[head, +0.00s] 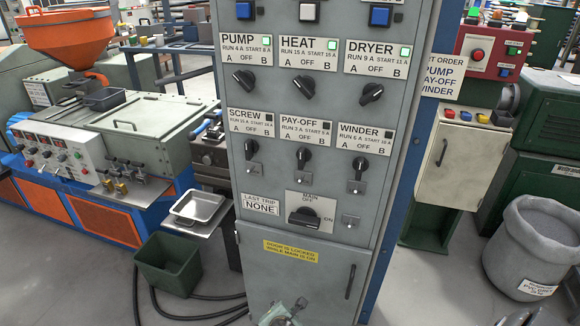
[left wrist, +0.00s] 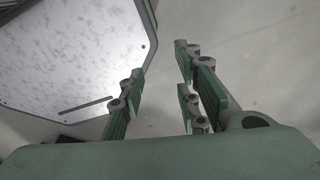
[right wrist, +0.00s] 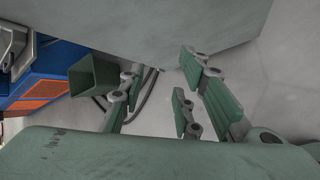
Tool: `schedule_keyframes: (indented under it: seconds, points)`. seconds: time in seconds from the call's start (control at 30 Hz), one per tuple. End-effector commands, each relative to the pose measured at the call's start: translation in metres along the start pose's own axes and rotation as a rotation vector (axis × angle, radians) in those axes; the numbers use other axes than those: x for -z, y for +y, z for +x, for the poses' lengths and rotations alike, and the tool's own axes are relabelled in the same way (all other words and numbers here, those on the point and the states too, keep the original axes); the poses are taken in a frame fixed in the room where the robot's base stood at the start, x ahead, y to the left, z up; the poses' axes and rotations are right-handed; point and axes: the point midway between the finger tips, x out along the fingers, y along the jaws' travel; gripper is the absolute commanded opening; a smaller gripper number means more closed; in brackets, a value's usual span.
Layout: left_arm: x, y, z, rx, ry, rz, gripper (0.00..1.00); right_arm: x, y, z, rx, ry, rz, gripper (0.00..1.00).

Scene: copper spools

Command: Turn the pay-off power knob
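The pay-off knob (head: 303,157) is black and sits in the middle of the lower knob row on the grey cabinet (head: 262,222) in the head view. Its handle stands roughly upright, under OFF on its label (head: 305,131); the lamp there is dark. A small metal fitting hangs below it. My left gripper (left wrist: 158,65) and right gripper (right wrist: 160,65) are open and empty in their wrist views. A gripper part shows low in front of the cabinet in the head view; I cannot tell which arm's. No gripper touches the knob.
The screw knob (head: 251,149) and winder knob (head: 358,168) flank it closely. Pump, heat and dryer lamps above are green. The main switch (head: 304,217) is below. A sign (head: 440,82) reads PUMP, PAY-OFF, WINDER. A green bin (head: 168,264) stands left; a grey bin (head: 536,250) right.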

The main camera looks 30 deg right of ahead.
Motion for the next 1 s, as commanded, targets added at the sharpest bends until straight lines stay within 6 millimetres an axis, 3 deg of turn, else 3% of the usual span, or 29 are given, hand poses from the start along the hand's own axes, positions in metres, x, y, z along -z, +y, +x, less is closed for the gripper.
schedule_keyframes:
  seconds: [0.03,0.1,0.2,0.3,0.43,0.57,0.67,1.0]
  points:
    - [0.001,0.008,0.007,-0.009,0.002,0.0,0.3,-0.03,0.061,-0.016,-0.082,-0.094,-0.131,0.3]
    - [0.001,0.012,0.011,-0.014,0.003,0.0,0.3,-0.072,0.129,-0.051,-0.149,-0.243,-0.309,0.3]
    - [0.001,0.015,0.017,-0.017,0.003,-0.001,0.3,-0.131,0.201,-0.115,-0.183,-0.468,-0.496,0.3]
    - [-0.001,0.017,0.021,-0.02,0.002,-0.002,0.3,-0.18,0.242,-0.182,-0.161,-0.662,-0.608,0.3]
    - [-0.002,0.018,0.025,-0.02,0.001,-0.003,0.3,-0.223,0.262,-0.248,-0.1,-0.825,-0.672,0.3]
    - [-0.003,0.016,0.025,-0.017,0.001,-0.005,0.3,-0.243,0.265,-0.278,-0.056,-0.891,-0.694,0.3]
    - [-0.003,0.011,0.023,-0.012,0.0,-0.006,0.3,-0.252,0.268,-0.279,-0.043,-0.904,-0.701,0.3]
    - [-0.003,0.007,0.015,-0.007,-0.001,-0.008,0.3,-0.289,0.285,-0.245,-0.043,-0.903,-0.701,0.3]
